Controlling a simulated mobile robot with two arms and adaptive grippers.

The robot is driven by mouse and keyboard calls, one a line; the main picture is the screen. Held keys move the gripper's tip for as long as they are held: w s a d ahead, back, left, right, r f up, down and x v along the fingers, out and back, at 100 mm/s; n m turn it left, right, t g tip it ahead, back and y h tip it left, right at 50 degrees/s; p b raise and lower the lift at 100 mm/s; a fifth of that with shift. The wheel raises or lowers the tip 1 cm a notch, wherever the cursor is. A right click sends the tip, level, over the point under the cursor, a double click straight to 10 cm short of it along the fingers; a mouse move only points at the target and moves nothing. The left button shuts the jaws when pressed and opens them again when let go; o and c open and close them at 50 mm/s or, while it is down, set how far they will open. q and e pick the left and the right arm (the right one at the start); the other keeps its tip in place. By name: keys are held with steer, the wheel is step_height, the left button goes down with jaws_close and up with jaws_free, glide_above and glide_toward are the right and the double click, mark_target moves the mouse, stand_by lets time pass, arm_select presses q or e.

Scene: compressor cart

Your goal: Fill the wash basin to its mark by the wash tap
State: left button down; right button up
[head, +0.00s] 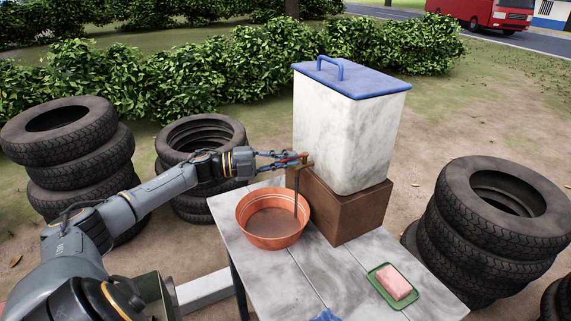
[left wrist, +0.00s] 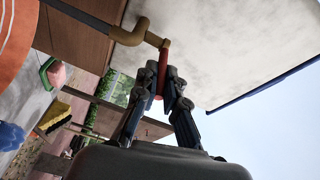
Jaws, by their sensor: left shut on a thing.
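The orange wash basin (head: 250,232) stands on the table below the tap; a faint ring shows on its inner wall, but I cannot tell the exact water level. The brass wash tap (left wrist: 150,37) sticks out from the white tank (head: 345,140). A thin dark stream (head: 296,195) runs from its spout down into the basin; it also shows in the left wrist view (left wrist: 78,13). My left gripper (head: 302,159) is shut on the tap's red lever (left wrist: 163,68), with the fingertips on both sides of it. My right gripper is not in view.
The tank has a blue lid (head: 355,82) and rests on a brown block (head: 345,213) on the grey table (head: 310,280). Pink soap (head: 394,282) lies in a green dish at the right front. Tyre stacks (head: 75,150) (head: 490,230) flank the table.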

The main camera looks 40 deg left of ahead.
arm_select(q)
steer(key=shift+r, duration=0.3)
steer(key=c, duration=1.7)
jaws_free()
steer(key=shift+w, duration=0.1)
steer(key=shift+w+d+f, duration=0.15)
steer(key=shift+w+f, duration=0.1)
steer(key=shift+s+a+f, duration=0.1)
steer(key=shift+s+a, duration=0.2)
steer(key=shift+s, duration=0.15)
steer(key=v, duration=1.1)
steer(key=shift+w, duration=0.1)
